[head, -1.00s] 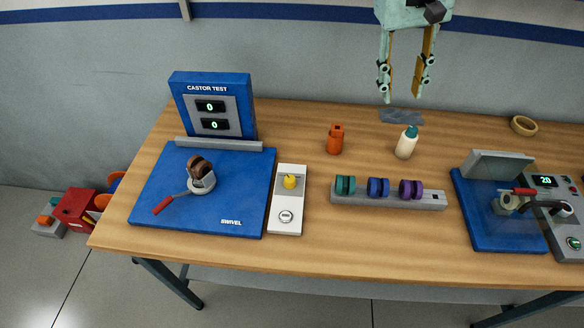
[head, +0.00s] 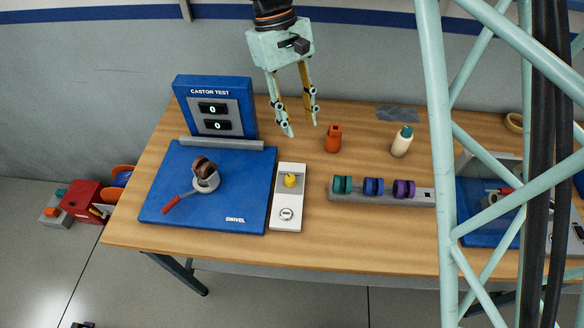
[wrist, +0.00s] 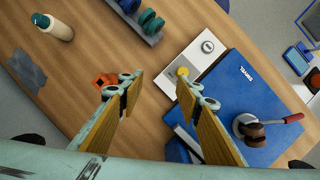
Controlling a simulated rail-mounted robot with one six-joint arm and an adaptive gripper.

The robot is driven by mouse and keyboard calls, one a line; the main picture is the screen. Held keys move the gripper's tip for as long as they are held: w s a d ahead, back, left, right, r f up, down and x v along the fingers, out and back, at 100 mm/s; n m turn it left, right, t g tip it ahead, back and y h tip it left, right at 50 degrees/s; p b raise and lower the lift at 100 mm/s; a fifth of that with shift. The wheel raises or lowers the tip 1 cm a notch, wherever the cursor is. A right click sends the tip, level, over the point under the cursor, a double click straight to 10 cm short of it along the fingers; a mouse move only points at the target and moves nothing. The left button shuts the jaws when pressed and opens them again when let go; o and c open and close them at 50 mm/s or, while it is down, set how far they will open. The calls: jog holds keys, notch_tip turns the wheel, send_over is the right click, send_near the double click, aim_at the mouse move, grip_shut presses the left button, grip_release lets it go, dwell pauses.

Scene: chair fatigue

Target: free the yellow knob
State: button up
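The yellow knob (head: 290,180) sits on a white panel (head: 287,215) beside the blue castor test plate. It also shows in the wrist view (wrist: 183,72), just beyond the right fingertip in the picture. My gripper (head: 302,130) is open and empty, pointing down above the back of the table, behind and above the knob. In the wrist view my gripper's fingers (wrist: 160,88) are spread apart. I cannot see what, if anything, holds the knob.
The castor test stand (head: 215,105) rises at the left behind the plate with a brown-wheeled castor (head: 205,175). A rack (head: 415,198) holds coloured wheels. My teal lattice structure covers part of the right side.

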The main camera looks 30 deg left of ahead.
aim_at(290, 178)
jog(key=s+a+f+n+p, duration=0.1)
jog(key=s+a+f, duration=0.1)
jog(key=s+a, duration=0.2)
jog(key=shift+s+a+f+h, duration=0.15)
jog(key=shift+s+f+h, duration=0.2)
jog(key=shift+s+h, duration=0.05)
jog(key=shift+x, duration=6.9)
jog(key=shift+s, duration=0.2)
jog(key=c, duration=0.8)
